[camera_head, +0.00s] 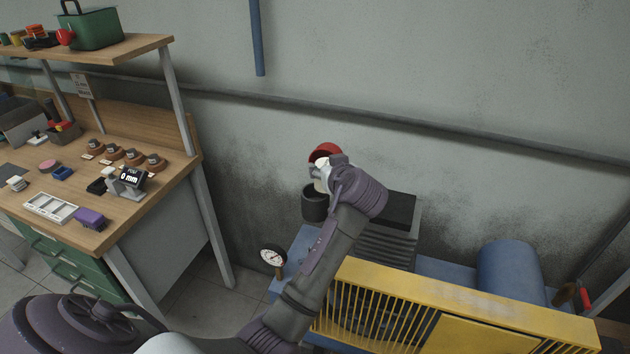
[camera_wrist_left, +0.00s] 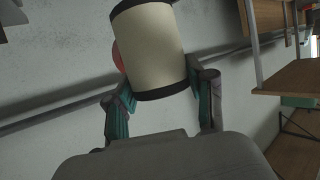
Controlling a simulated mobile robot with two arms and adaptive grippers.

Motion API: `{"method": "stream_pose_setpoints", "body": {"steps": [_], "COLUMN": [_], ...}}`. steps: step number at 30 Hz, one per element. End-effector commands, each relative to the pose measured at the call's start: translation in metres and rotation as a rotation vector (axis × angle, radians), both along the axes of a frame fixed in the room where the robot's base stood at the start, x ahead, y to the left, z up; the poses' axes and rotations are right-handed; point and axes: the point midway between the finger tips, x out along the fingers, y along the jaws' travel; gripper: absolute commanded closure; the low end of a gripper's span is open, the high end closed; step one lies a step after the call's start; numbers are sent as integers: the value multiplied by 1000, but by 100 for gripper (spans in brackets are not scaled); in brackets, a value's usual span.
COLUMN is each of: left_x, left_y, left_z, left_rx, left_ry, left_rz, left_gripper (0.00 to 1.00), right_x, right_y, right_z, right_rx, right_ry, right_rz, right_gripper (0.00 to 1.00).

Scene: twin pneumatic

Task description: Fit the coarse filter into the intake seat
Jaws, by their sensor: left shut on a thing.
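The coarse filter (camera_wrist_left: 155,48) is a cream cylinder with dark end bands. In the left wrist view it sits tilted between the two fingers of my left gripper (camera_wrist_left: 163,90), which is shut on it. In the head view only a small pale part of it shows beside my left gripper (camera_head: 323,172); my wrist hides the rest. A dark round cup (camera_head: 314,204), which looks like the intake seat, stands just below and left of the gripper. The filter appears above it, apart from it. My right gripper is out of view.
A red round part (camera_head: 325,151) shows behind the gripper. A wooden workbench (camera_head: 160,185) with small parts stands left.

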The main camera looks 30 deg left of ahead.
Motion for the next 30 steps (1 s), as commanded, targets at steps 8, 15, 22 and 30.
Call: {"method": "stream_pose_setpoints", "body": {"steps": [8, 15, 22, 30], "left_x": [-11, -11, -11, -11], "left_y": [25, 26, 25, 25], "left_z": [-18, -50, -57, -60], "left_rx": [0, 2, -1, -1], "left_ry": [-2, 3, -2, -1], "left_rz": [-1, -2, -2, -1], "left_gripper": [82, 82, 82, 39], "right_x": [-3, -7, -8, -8], "right_y": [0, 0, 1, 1], "right_z": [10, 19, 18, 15], "right_rx": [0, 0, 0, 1], "right_ry": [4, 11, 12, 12], "right_rz": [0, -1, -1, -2], "right_gripper": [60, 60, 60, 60]}}
